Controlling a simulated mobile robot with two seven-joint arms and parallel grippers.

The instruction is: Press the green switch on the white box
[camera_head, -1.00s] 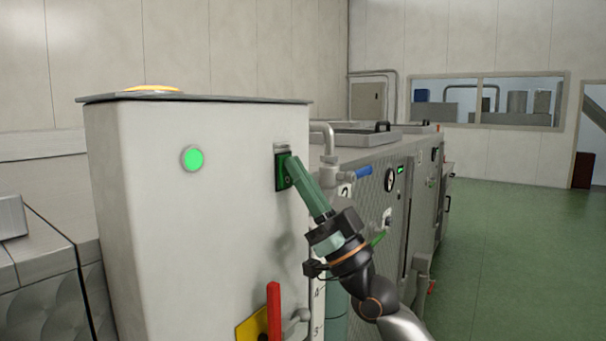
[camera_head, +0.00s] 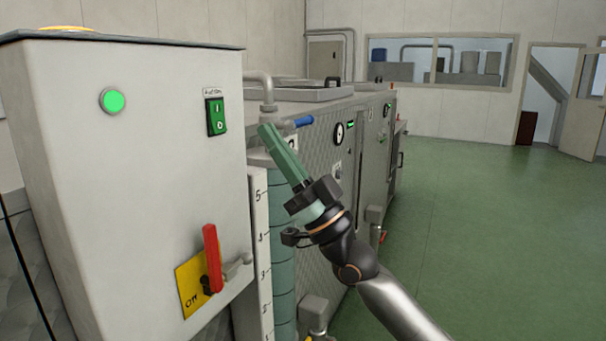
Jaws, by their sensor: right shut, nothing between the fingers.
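The white box (camera_head: 130,190) stands at the left with its front face toward me. The green switch (camera_head: 216,117) is a rocker in a dark frame near the upper right of that face, under a small label. It is in full view, with marks on its two halves. My right gripper (camera_head: 267,133) is shut and empty, to the right of the switch and apart from it, in front of the machine beside the box. My left gripper is not in view.
A round green lamp (camera_head: 112,100) sits on the box's upper left. A red handle (camera_head: 212,258) on a yellow plate (camera_head: 190,284) juts out below the switch. Right of the box are a numbered scale (camera_head: 262,250) and a long machine (camera_head: 320,140). Green floor (camera_head: 480,230) lies open at right.

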